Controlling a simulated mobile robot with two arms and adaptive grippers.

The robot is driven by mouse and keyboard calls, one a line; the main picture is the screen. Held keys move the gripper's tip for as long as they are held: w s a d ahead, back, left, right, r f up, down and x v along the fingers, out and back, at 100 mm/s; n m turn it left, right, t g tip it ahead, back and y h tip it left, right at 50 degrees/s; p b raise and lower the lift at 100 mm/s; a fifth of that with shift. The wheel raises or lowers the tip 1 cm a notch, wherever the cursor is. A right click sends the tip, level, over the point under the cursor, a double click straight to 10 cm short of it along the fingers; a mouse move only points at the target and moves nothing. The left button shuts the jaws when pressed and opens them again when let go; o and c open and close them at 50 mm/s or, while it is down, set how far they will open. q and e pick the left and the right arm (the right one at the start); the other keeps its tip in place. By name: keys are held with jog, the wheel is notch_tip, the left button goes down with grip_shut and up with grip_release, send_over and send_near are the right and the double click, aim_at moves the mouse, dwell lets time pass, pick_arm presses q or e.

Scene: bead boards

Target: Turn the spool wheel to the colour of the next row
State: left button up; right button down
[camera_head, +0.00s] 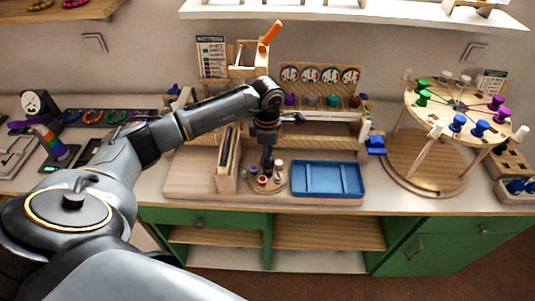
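A large round wooden wheel (458,103) stands at the right of the bench, with green, white, purple and blue spools around its top. A small round wooden disc (277,189) sits in the middle of the bench with small white and red pieces on it. My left gripper (267,165) points down over this small disc, far to the left of the large wheel. Its fingers look close together, but I cannot tell whether they touch or hold anything. A pattern card (211,57) with coloured rows stands at the back. My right gripper is not in view.
A blue tray (328,194) lies just right of the small disc. A wooden rack (320,75) with round dials and coloured pieces stands behind. A second card (491,83) is behind the large wheel. Green cabinets (440,247) are below the bench edge.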

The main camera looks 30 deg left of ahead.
pick_arm(q)
jog(key=c, duration=1.2)
jog(key=shift+o, duration=0.2)
jog(key=shift+f+m+b, duration=0.15)
jog(key=shift+m+b, duration=0.35)
jog(key=shift+b, duration=0.3)
jog(key=m+b, duration=0.5)
jog(key=b, duration=0.1)
jog(key=shift+m, duration=0.4)
jog(key=m+b, duration=0.3)
jog(key=m, duration=0.1)
jog(key=shift+b, duration=0.4)
jog(key=shift+m+b, duration=0.85)
jog(key=shift+m, duration=0.85)
jog(key=shift+r, duration=0.2)
jog(key=o, duration=1.2)
jog(key=shift+c, duration=0.2)
